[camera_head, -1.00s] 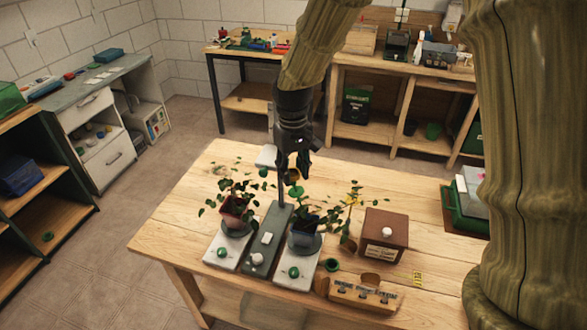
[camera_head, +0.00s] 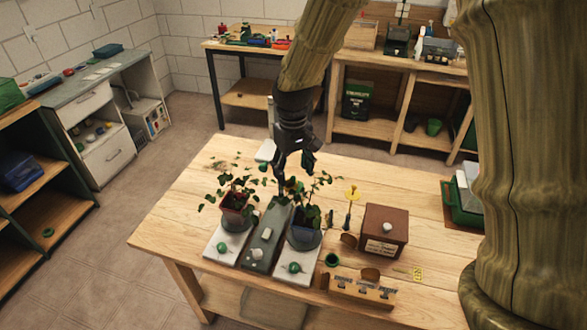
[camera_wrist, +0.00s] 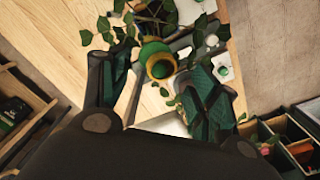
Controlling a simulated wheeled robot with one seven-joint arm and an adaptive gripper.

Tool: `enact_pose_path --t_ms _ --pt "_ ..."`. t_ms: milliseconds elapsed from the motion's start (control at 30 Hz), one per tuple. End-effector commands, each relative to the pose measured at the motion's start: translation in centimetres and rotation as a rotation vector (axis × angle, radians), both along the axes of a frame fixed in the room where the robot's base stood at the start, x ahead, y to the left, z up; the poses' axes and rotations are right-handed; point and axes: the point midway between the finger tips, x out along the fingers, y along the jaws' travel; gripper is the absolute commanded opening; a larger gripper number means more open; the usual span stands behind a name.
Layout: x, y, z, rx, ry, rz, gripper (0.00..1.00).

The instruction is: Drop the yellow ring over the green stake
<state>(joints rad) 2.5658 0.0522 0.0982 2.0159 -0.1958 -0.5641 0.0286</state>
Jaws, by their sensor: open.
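In the wrist view a yellow ring (camera_wrist: 161,68) shows between my open fingers, together with a green round piece (camera_wrist: 152,50) that looks like the top of the green stake. The ring appears to lie around or against that green piece; I cannot tell how far down it sits. My gripper (camera_head: 291,172) is open above the dark green base between two potted plants, its fingers (camera_wrist: 160,95) on either side of the ring and apart from it. In the head view the ring is hidden or too small to make out, and the stake is mostly covered by my fingers.
Leafy plants in a left pot (camera_head: 236,218) and a right pot (camera_head: 303,235) stand close beside my gripper. A brown box (camera_head: 384,232), a yellow-headed tool (camera_head: 351,199) and a wooden block (camera_head: 362,290) are to the right. The table's left part is clear.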

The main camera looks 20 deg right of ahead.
Motion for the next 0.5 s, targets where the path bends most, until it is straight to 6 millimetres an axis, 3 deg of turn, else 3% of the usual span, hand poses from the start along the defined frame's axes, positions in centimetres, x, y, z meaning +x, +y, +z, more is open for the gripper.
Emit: enact_pose_path --t_ms 267,500 --pt "0.1 0.0 0.6 0.000 -0.002 0.000 0.61" --pt "0.1 0.0 4.1 0.001 -0.004 0.000 0.61"
